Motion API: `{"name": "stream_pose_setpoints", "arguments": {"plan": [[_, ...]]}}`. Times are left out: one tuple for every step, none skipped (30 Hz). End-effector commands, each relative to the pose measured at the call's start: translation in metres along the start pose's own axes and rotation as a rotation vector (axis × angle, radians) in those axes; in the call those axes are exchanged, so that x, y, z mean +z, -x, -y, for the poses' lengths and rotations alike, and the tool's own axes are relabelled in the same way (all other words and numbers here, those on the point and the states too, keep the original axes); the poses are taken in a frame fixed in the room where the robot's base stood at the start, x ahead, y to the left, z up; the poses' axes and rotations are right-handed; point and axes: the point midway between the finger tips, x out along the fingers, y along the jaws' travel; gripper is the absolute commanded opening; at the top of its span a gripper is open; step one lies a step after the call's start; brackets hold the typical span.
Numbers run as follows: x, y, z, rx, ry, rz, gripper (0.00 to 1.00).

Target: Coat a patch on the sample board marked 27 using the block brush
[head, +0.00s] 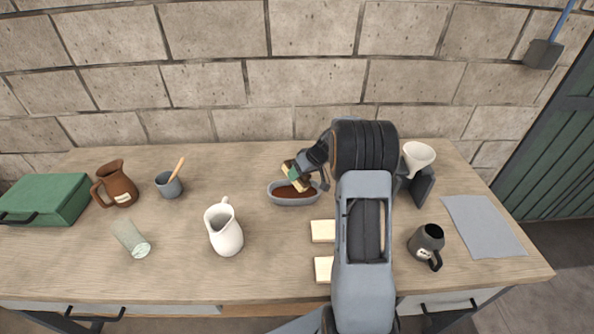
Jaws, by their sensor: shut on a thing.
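My gripper (303,166) is shut on the block brush (291,174), a small tan and green block. The brush is tilted at or just above the oval grey dish (272,196), which holds brown liquid. I cannot tell whether the brush touches the liquid. Two pale cream boards lie on the table in front of the dish: a far one (322,231) and a near one (323,268). My arm hides their right sides. No number can be read on either, so I cannot tell which is 27.
A white pitcher (225,232) stands left of the boards. Further left are a glass (131,238), a grey cup (169,187), a brown jug (116,186) and a green box (42,198). Right of my arm are a dark mug (427,243), a white funnel-shaped thing (417,156) and a grey sheet (482,226).

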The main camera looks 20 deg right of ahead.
Motion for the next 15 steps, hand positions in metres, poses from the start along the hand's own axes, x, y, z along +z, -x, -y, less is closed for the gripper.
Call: {"name": "stream_pose_setpoints", "arguments": {"plan": [[0.004,-0.006,-0.003,-0.001,-0.002,0.001,0.00],[0.005,-0.009,-0.004,-0.002,-0.002,0.001,0.00],[0.007,-0.013,-0.005,-0.002,-0.002,0.001,0.00],[0.009,-0.017,-0.007,-0.001,-0.001,0.000,0.00],[0.010,-0.020,-0.009,-0.001,-0.001,0.000,0.00],[0.012,-0.023,-0.010,-0.001,0.000,0.000,0.00],[0.013,-0.025,-0.011,-0.001,0.000,0.000,0.00],[0.014,-0.027,-0.012,0.000,0.000,0.000,0.00],[0.015,-0.030,-0.013,0.000,0.001,0.000,0.00],[0.017,-0.032,-0.014,0.000,0.001,0.000,0.00],[0.018,-0.034,-0.015,0.000,0.001,0.000,0.00],[0.019,-0.037,-0.016,0.000,0.001,0.000,0.00],[0.020,-0.038,-0.017,0.000,0.001,0.001,0.00],[0.021,-0.040,-0.018,0.000,0.001,0.002,0.00],[0.023,-0.043,-0.019,-0.001,0.001,0.003,0.00]]}}
